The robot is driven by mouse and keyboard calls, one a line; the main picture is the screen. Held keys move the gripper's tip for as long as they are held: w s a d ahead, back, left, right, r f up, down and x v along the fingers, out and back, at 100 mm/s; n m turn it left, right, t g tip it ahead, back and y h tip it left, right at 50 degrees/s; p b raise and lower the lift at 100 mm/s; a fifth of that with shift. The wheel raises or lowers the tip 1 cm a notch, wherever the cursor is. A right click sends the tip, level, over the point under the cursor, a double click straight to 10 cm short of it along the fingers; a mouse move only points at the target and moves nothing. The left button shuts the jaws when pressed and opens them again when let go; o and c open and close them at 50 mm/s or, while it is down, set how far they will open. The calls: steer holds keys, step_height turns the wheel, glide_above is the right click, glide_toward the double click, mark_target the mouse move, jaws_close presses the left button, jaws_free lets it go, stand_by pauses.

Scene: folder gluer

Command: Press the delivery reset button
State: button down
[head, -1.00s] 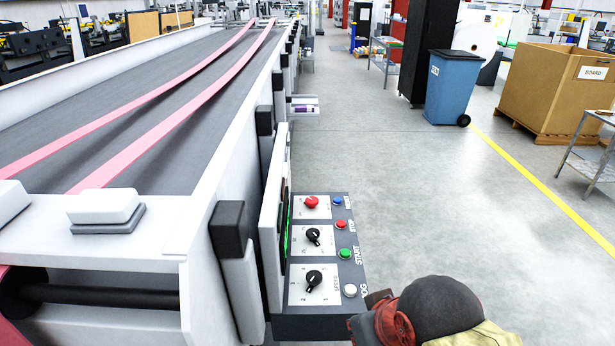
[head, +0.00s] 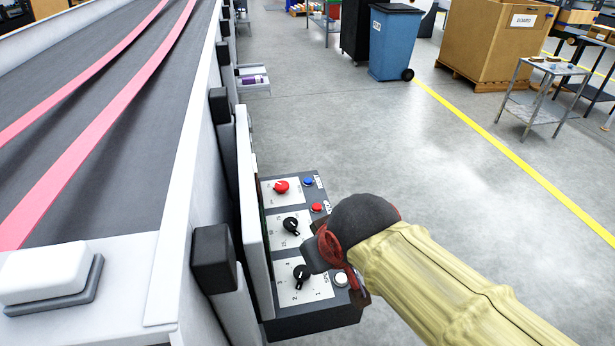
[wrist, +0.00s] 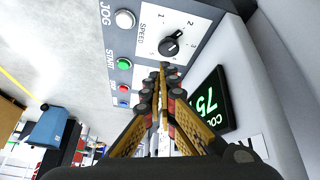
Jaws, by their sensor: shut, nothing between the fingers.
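The delivery control panel (head: 312,318) is on the side of the machine. Its small blue button (head: 308,181) is at the far end, with a label I cannot read clearly; it may be the reset button. The blue button also shows in the wrist view (wrist: 122,103). A red button (head: 317,208) and a white button (head: 341,279) show nearer me; the green start button (wrist: 124,64) is hidden by my gripper in the head view. My gripper (head: 311,258) is shut and empty, above the panel's knob side. It also shows in the wrist view (wrist: 160,78).
A red knob (head: 282,187) and black knobs (head: 302,272) stick up beside the buttons. A white guard plate (head: 252,215) stands along the panel's left. The grey floor on the right is open; a blue bin (head: 394,42) stands farther back.

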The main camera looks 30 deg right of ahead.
steer(key=w+d+r+n+t+h+p, duration=0.1)
steer(key=w+d+r+p, duration=0.25)
steer(key=w, duration=0.35)
steer(key=w+d+r+h+p, duration=0.1)
steer(key=w+d+r+p, duration=0.2)
steer(key=w+d, duration=0.25)
steer(key=n+t+y+p, duration=0.2)
steer(key=n+p, duration=0.5)
steer(key=p, duration=0.7)
glide_above(306, 181)
step_height(306, 181, down, 6)
steer(key=shift+f+b, duration=0.1)
steer(key=shift+b, duration=0.25)
step_height(306, 181, down, 8)
steer(key=b, duration=0.8)
steer(key=shift+f+b, duration=0.25)
steer(key=shift+b, duration=0.05)
steer(key=shift+f, duration=0.1)
